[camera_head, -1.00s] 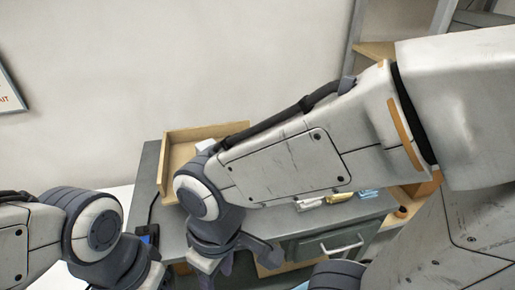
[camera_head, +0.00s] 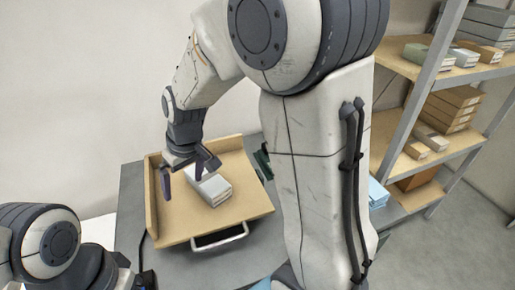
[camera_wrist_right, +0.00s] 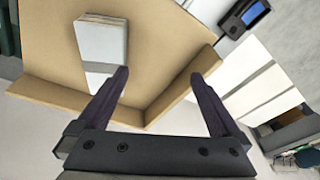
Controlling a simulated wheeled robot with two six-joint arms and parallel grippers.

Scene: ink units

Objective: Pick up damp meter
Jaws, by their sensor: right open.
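The damp meter is most likely the small dark device with a blue screen (camera_wrist_right: 248,17) at the top right of the right wrist view. It lies outside the wooden tray, beyond its wall. In the head view a dark piece at the lower left, beside my left arm, may be it, mostly hidden. My right gripper (camera_head: 182,178) is open and empty above the tray, left of a pale box; its fingers (camera_wrist_right: 158,76) also show in the right wrist view. My left arm shows at the lower left, but its fingers are out of frame.
The wooden tray (camera_head: 243,200) sits on a grey cabinet top (camera_head: 131,205) and holds the pale box (camera_head: 209,188). A handle (camera_head: 219,238) shows at the front. Shelves with boxes (camera_head: 452,110) stand at the right. My right arm hides the middle.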

